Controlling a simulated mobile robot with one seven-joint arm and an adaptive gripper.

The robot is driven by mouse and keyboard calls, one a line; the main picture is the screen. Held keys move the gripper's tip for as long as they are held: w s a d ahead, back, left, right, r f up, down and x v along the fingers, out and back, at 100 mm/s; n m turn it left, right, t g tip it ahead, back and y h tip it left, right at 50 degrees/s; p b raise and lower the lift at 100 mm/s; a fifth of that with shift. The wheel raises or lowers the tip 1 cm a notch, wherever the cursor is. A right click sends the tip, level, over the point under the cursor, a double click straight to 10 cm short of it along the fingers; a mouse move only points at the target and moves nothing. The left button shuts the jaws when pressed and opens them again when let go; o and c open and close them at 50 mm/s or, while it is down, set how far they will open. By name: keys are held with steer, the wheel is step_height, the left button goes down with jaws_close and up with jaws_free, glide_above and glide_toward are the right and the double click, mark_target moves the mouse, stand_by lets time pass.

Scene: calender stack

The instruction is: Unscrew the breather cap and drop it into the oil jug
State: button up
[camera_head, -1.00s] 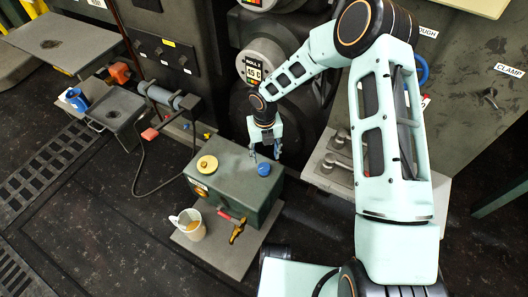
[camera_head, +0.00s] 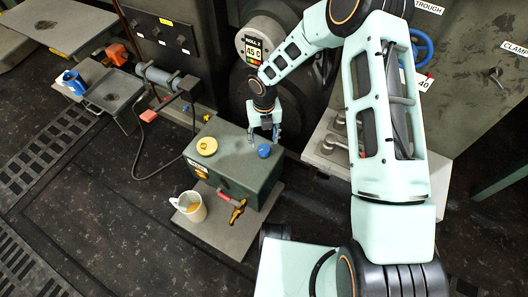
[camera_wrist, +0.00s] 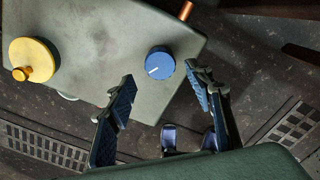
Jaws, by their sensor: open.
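A green-grey box (camera_head: 232,180) carries a round blue cap (camera_head: 264,151) and a wider yellow cap (camera_head: 207,146); I cannot tell for sure which is the breather cap. In the wrist view the blue cap (camera_wrist: 160,63) has a white mark, and the yellow cap (camera_wrist: 33,60) has a small knob. My gripper (camera_head: 263,140) is open and empty, just above the blue cap. In the wrist view its fingers (camera_wrist: 160,77) point towards the blue cap, one to each side, apart from it. A white jug (camera_head: 190,206) with amber oil inside stands in front of the box.
The jug stands on a grey plate (camera_head: 225,233), beside a brass tap with a red handle (camera_head: 232,200). A copper-coloured stub (camera_wrist: 185,10) shows near the box's edge. A grey ledge with metal parts (camera_head: 312,157) lies right of the box.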

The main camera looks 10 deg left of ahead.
mark_target(264, 149)
steer(key=m+b, duration=0.1)
steer(key=m, duration=0.1)
steer(key=m+b, duration=0.1)
steer(key=m, duration=0.1)
steer(key=m+b, duration=0.1)
steer(key=m, duration=0.1)
steer(key=shift+f+m, duration=0.25)
steer(key=shift+m, duration=0.15)
steer(key=m+b, duration=0.1)
steer(key=m, duration=0.2)
steer(key=shift+m+b, duration=0.3)
steer(key=shift+b, duration=0.1)
steer(key=m, duration=0.3)
steer(key=shift+r+b, duration=0.15)
steer(key=shift+b, duration=0.25)
steer(key=shift+f+m+b, duration=0.3)
steer(key=shift+f+m, duration=0.1)
steer(key=shift+m, duration=0.4)
steer(key=shift+f+b, duration=0.55)
steer(key=shift+f, duration=2.45)
